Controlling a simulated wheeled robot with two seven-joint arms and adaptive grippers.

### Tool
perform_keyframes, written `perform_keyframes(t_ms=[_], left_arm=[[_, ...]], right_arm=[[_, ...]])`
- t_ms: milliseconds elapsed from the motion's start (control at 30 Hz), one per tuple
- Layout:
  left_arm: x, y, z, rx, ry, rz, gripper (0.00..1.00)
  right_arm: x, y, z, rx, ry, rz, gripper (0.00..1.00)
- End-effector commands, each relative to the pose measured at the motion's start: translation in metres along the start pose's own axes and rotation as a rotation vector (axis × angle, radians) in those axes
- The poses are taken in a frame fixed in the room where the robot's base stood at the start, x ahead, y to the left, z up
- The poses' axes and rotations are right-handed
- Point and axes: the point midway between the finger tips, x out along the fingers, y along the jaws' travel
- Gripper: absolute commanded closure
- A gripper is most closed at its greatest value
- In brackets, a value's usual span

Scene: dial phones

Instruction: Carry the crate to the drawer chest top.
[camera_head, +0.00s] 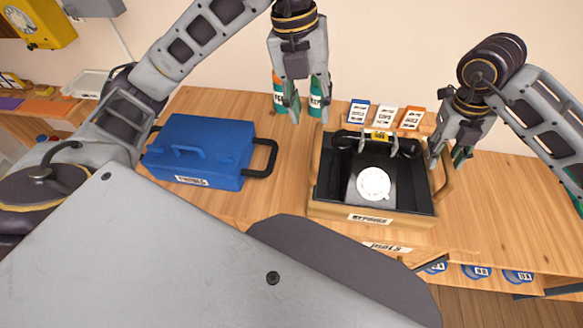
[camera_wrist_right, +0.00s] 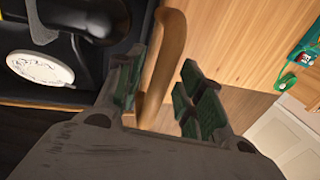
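The wooden crate (camera_head: 322,207) stands on the workbench, with a dark inside holding a black telephone with a white dial (camera_head: 373,184). Its curved right handle (camera_head: 446,178) also shows in the right wrist view (camera_wrist_right: 166,62). My right gripper (camera_head: 450,160) is at that handle. In the right wrist view its green-padded fingers (camera_wrist_right: 160,95) stand apart on either side of the handle, with a visible gap. My left gripper (camera_head: 307,108) is open and empty, above and behind the crate's left side. I cannot pick out the drawer chest for certain.
A blue toolbox (camera_head: 205,140) with black side handles stands left of the crate. Green bottles (camera_head: 317,100) and several small boxes (camera_head: 385,118) stand behind.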

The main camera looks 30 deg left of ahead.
Motion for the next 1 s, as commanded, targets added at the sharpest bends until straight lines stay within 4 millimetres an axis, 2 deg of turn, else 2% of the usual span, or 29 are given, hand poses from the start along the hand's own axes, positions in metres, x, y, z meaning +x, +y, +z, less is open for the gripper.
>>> perform_keyframes(t_ms=[267, 1000], left_arm=[[0.000, 0.000, 0.000, 0.000, 0.000, 0.000, 0.62], [0.000, 0.000, 0.000, 0.000, 0.000, 0.000, 0.62]], right_arm=[[-0.015, 0.000, 0.001, 0.000, -0.002, 0.000, 0.62], [-0.072, 0.000, 0.001, 0.000, -0.002, -0.001, 0.62]])
